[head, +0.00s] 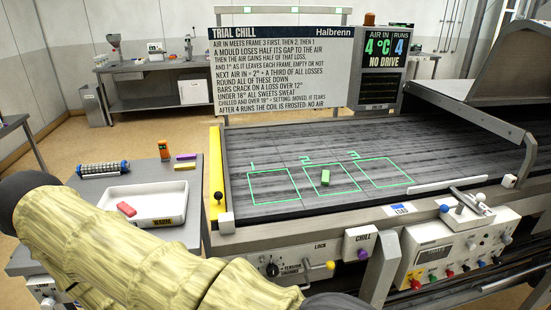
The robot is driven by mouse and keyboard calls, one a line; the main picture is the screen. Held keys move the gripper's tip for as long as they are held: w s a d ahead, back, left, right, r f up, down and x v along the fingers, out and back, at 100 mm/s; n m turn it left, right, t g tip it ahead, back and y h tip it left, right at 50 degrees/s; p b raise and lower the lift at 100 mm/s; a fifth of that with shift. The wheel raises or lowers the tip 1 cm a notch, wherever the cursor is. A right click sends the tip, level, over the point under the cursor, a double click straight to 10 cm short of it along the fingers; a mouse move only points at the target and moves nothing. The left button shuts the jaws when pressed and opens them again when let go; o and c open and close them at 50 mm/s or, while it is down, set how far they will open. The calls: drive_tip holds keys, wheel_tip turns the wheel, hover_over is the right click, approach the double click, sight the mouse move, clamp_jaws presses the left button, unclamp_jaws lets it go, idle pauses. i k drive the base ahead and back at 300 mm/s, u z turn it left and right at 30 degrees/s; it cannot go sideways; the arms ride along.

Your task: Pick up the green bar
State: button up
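The green bar (325,177) is a small block standing on the dark grey belt (450,150), inside the middle outlined frame marked 2 (307,160). Nothing touches it that I can see. The frames marked 1 and 3 on either side look empty. My arm, in a pale yellow ribbed sleeve, crosses the lower left of the head view. My gripper is not in view, so I cannot see whether it holds anything.
A white tray (165,194) with a red bar (126,209) stands on a side table at left. A yellow rail (217,170) edges the belt's left side. A sign (282,70) stands behind the belt, and a metal hood (515,65) is at right.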

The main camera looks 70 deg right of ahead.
sight(325, 177)
drive_tip(key=u, duration=0.2)
drive_tip(key=i, duration=0.95)
drive_tip(key=z, duration=2.85)
